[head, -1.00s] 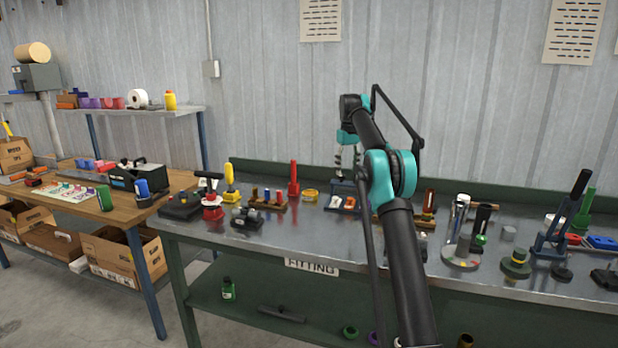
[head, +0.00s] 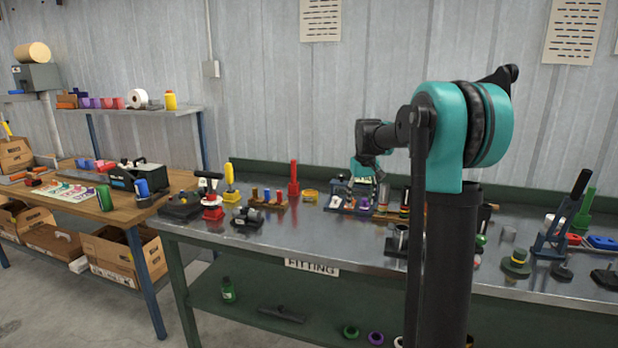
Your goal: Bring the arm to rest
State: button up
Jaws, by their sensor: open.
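My black and teal arm stands folded on the right of the head view, its large teal elbow in front of the fitting bench (head: 345,248). My gripper (head: 377,178) hangs from the wrist left of the elbow, pointing down. It appears above or in front of the small items on the bench; how high above them I cannot tell. It is open, and I see nothing held in it, though the fingers are small in view. The upright part of my arm hides some of the bench's right half.
The bench carries a red upright tool (head: 293,180), a yellow-handled tool (head: 230,183), a blue lever press (head: 556,228) and several small parts. A wooden bench (head: 70,208) stands at the left. The bench's front middle is bare. Open air lies above the benches.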

jog(key=s+f+m, duration=0.1)
jog(key=s+f, duration=0.5)
jog(key=s, duration=0.6)
jog(key=s+d+f+m+t, duration=0.1)
jog(key=s+f, duration=0.6)
jog(key=s, duration=0.5)
jog(key=s+f+t, duration=0.1)
jog(key=s+f, duration=0.5)
jog(key=s, duration=0.6)
jog(key=shift+s+d+f+m, duration=0.2)
jog(key=shift+d+f+m, duration=0.05)
jog(key=shift+m, duration=0.15)
